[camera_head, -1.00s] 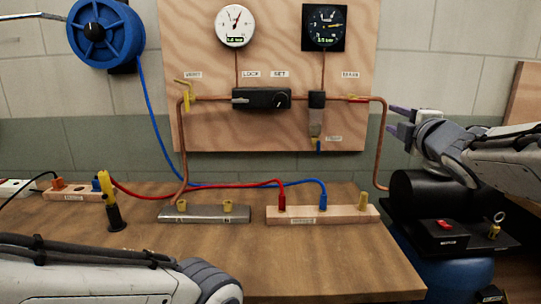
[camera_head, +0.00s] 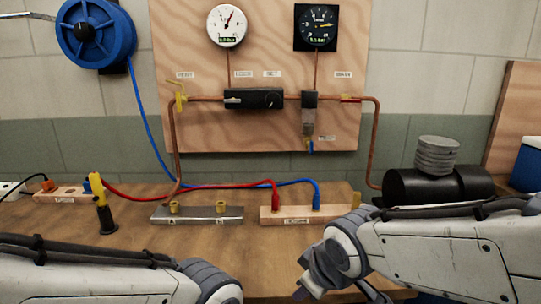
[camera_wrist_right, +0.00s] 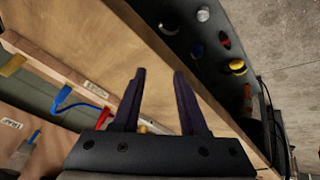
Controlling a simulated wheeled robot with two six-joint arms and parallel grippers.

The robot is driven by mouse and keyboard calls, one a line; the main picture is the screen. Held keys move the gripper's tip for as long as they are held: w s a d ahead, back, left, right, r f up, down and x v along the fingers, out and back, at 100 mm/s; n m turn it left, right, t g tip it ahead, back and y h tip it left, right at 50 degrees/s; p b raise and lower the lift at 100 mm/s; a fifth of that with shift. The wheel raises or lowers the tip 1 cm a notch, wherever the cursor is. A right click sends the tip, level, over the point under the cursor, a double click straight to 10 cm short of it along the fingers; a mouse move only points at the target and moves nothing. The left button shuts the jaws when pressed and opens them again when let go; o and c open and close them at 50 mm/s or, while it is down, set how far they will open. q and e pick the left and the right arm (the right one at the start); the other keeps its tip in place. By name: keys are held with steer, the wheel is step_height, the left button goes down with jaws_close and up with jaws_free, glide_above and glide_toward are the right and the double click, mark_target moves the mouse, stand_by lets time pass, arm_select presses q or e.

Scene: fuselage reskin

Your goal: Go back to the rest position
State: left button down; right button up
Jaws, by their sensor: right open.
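My right gripper (camera_head: 308,284) hangs low over the front of the workbench in the head view, right of the middle. Its two dark fingers stand apart with nothing between them in the right wrist view (camera_wrist_right: 159,74). My left arm crosses the bottom left of the head view, and its gripper is out of the picture.
The wooden workbench (camera_head: 70,235) carries a metal block (camera_head: 197,214), a wooden block (camera_head: 290,216) with red and blue plugs, and an upright yellow-and-black tool (camera_head: 105,211). A panel (camera_head: 210,135) with gauges and copper pipe is behind.

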steer(key=s+a+f+m+g, duration=0.1)
steer(key=s+f+g, duration=0.2)
steer(key=s, duration=0.5)
steer(key=s+a+f+m+g, duration=0.1)
steer(key=s+f+g, duration=0.2)
steer(key=s, duration=0.5)
step_height(320, 180, up, 16)
steer(key=p, duration=1.6)
steer(key=shift+r+h, duration=0.25)
steer(key=shift+h, duration=0.05)
steer(key=shift+s, duration=0.1)
